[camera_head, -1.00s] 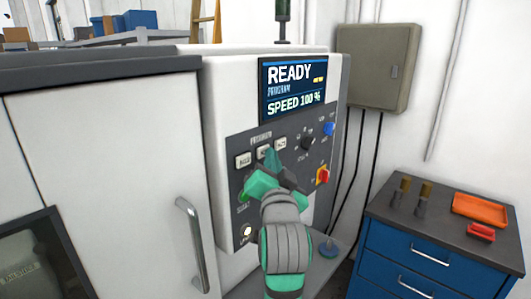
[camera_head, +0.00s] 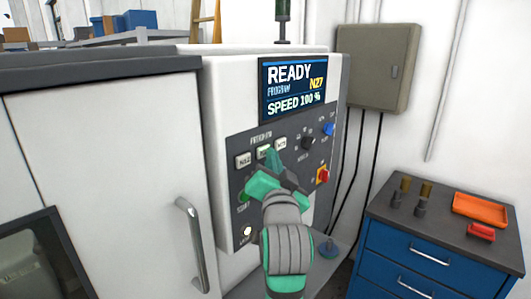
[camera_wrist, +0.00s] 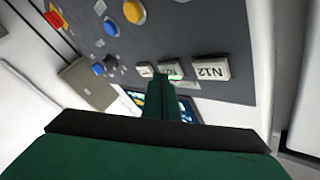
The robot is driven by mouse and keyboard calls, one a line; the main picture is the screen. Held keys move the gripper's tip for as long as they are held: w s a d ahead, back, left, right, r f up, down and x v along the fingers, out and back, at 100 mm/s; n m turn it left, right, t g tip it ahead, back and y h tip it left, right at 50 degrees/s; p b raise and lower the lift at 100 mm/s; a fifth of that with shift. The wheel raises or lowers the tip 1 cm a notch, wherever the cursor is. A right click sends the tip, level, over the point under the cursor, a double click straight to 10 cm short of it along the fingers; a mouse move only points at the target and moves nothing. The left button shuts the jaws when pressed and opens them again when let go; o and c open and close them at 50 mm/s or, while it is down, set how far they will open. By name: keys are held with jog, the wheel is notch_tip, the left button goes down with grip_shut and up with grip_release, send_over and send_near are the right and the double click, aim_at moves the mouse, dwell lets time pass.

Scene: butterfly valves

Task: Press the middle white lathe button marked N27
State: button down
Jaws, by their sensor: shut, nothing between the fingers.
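Three white program buttons sit in a row on the grey control panel (camera_head: 232,185) of the lathe. The middle button (camera_head: 263,152) is partly covered by my fingers and looks slightly greenish. The left button (camera_head: 243,160) and right button (camera_head: 281,145) flank it. My gripper (camera_head: 272,157) is shut and empty, its tips at the middle button; whether they touch cannot be told. In the wrist view the fingertips (camera_wrist: 172,82) overlap the middle button (camera_wrist: 171,68), beside the button marked N12 (camera_wrist: 211,69). The display (camera_head: 293,90) reads READY, PROGRAM N27, SPEED 100 %.
Below the row are a green button (camera_head: 243,197) and a lit white button (camera_head: 246,231). To the right are a black knob (camera_head: 308,143), a blue knob (camera_head: 328,129) and a red-yellow switch (camera_head: 322,175). A blue drawer cabinet (camera_head: 430,250) stands right.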

jog(key=shift+s+d, duration=0.25)
jog(key=shift+d, duration=0.15)
jog(key=shift+s+d, duration=0.75)
jog(key=shift+d, duration=0.25)
jog(key=shift+s+d, duration=0.75)
jog(key=shift+d, duration=0.25)
